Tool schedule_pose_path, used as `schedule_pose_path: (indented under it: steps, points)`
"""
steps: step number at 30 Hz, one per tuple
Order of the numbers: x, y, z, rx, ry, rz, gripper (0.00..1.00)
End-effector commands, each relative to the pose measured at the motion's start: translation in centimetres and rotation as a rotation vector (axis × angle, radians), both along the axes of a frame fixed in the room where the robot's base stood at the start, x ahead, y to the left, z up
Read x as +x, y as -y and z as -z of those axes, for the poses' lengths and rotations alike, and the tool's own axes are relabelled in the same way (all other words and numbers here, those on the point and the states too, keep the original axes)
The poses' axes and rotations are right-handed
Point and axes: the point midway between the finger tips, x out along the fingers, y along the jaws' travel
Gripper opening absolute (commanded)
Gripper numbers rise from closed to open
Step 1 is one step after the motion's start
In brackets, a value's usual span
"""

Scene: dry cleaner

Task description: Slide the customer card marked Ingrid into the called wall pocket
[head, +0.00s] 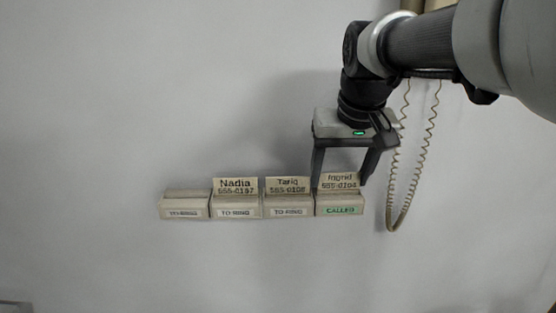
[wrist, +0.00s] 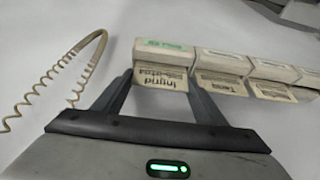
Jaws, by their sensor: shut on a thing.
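The card marked Ingrid (head: 339,181) stands in the rightmost wall pocket, labelled CALLED in green (head: 340,206). Its lower part is hidden inside the pocket and its name and number show above the rim. My gripper (head: 340,181) is above this pocket, pointing down, with its two fingers at the card's left and right edges, shut on it. In the wrist view the Ingrid card (wrist: 159,77) lies between the fingertips, at the mouth of the called pocket (wrist: 164,48).
Three pockets labelled TO RING are to the left. The Nadia card (head: 235,186) and Tariq card (head: 287,185) stand in two; the leftmost pocket (head: 184,204) shows no card. A coiled cord (head: 392,190) hangs just right of my gripper. The wall below is clear.

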Motion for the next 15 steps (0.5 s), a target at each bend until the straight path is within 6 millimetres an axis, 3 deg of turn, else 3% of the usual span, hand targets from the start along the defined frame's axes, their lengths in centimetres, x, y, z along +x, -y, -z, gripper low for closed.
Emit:
schedule_pose_path:
  steps: [3,4,7,15]
  points:
    - [0.00,0.00,-0.01,0.000,0.000,0.000,0.45]
    - [0.00,0.00,-0.01,0.000,0.000,0.000,0.70]
    - [-0.01,0.00,0.00,0.000,0.000,0.000,0.87]
    - [-0.03,-0.14,0.04,0.001,-0.001,-0.002,0.87]
